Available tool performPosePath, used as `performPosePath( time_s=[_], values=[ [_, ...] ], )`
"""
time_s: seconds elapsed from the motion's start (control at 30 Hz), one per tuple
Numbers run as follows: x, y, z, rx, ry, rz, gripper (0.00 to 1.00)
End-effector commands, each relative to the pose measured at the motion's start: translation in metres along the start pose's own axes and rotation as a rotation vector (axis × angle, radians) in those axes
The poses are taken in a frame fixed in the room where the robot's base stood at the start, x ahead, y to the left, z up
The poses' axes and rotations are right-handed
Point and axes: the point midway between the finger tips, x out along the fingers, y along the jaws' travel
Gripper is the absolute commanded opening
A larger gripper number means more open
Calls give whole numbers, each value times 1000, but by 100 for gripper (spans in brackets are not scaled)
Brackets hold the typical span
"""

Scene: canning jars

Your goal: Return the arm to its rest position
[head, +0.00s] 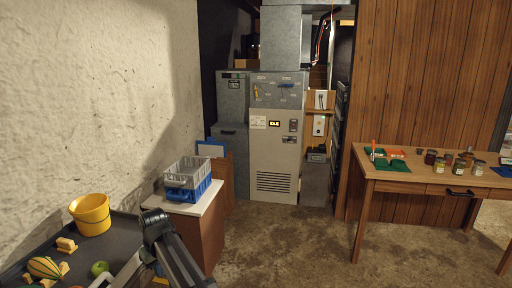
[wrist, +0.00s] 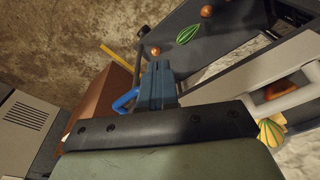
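In the wrist view my gripper (wrist: 160,66) has its blue-grey fingers side by side, and they look shut with nothing seen between them. It points over the floor, between the brown cabinet and the dark tray. In the head view a dark section of my arm reaches up from the bottom edge, in front of the small cabinet (head: 190,232). The fingers cannot be made out clearly there.
A grey and blue crate (head: 188,182) stands on the small cabinet. A yellow bucket (head: 91,214) and toy produce lie on the dark tray (head: 130,230) at left. Several jars (head: 440,166) stand on the wooden table (head: 400,182) at right. The floor between is clear.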

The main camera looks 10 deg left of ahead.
Motion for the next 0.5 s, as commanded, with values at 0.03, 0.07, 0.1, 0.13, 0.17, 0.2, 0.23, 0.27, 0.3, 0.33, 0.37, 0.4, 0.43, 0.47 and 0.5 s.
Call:
performPosePath(
  time_s=[0.03,0.07,0.1,0.13,0.17,0.2,0.23,0.27,0.3,0.33,0.37,0.4,0.43,0.47,0.5],
  values=[
    [12,26,21,42,-7,5,0],
    [18,38,30,63,-9,7,0],
    [26,55,42,93,-12,11,0],
    [31,68,52,116,-15,13,0],
    [36,80,61,138,-18,16,0],
    [44,95,75,167,-21,19,0],
    [49,107,85,189,-23,21,0],
    [54,118,95,210,-25,24,0],
    [61,132,110,240,-29,27,0],
    [66,142,121,261,-32,29,0],
    [70,153,132,284,-33,31,0],
    [77,166,147,314,-36,34,0],
    [81,175,158,335,-39,36,0],
    [85,184,170,357,-42,38,0],
    [91,196,186,386,-45,41,0]
  ],
)
